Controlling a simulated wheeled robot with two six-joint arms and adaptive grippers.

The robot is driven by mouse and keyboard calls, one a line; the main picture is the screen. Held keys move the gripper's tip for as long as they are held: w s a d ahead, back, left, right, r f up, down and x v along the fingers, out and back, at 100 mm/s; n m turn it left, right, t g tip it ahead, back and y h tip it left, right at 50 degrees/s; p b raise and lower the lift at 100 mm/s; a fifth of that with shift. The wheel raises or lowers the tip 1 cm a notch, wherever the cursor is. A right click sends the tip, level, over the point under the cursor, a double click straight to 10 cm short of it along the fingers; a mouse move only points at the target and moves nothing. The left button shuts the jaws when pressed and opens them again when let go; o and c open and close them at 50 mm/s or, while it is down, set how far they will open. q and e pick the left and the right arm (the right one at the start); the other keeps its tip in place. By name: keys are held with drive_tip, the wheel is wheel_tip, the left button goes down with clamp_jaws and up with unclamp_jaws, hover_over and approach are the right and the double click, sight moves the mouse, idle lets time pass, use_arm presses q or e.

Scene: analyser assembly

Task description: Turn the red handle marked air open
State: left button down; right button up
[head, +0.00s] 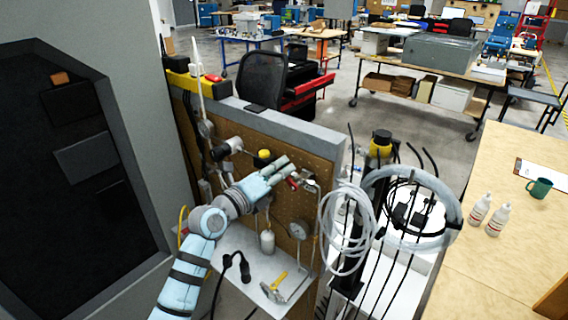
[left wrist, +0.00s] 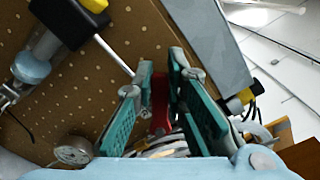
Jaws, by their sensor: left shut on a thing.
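The red handle (head: 293,183) is on the pegboard panel (head: 285,136), near its right end. Any marking on it is too small to read. My left gripper (head: 288,172) reaches in from the left and is at the handle. In the left wrist view, the teal fingers of my left gripper (left wrist: 161,78) stand on both sides of the red handle (left wrist: 160,100), shut on it. The fingers hide part of the handle. My right gripper is not in view.
A round gauge (head: 299,230) sits below the handle and shows in the left wrist view (left wrist: 74,150). A yellow-topped fitting (head: 264,155) is left of the gripper. A shelf (head: 235,240) holds a hammer (head: 274,288). Coiled white tubing (head: 345,230) hangs close on the right.

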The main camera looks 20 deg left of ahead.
use_arm(q)
drive_tip(key=n, duration=0.1)
drive_tip(key=f+n, duration=0.1)
drive_tip(key=shift+w+a+f+n, duration=0.1)
drive_tip(key=shift+w+a+n, duration=0.05)
drive_tip(key=shift+a+n, duration=0.15)
drive_tip(key=shift+a+f+n, duration=0.1)
drive_tip(key=shift+f+n, duration=0.25)
drive_tip(key=shift+n, duration=0.45)
drive_tip(key=shift+a+f+n, duration=0.1)
drive_tip(key=shift+f+n, duration=0.25)
drive_tip(key=shift+n, duration=0.45)
drive_tip(key=c, duration=1.6)
unclamp_jaws()
drive_tip(key=v, duration=1.2)
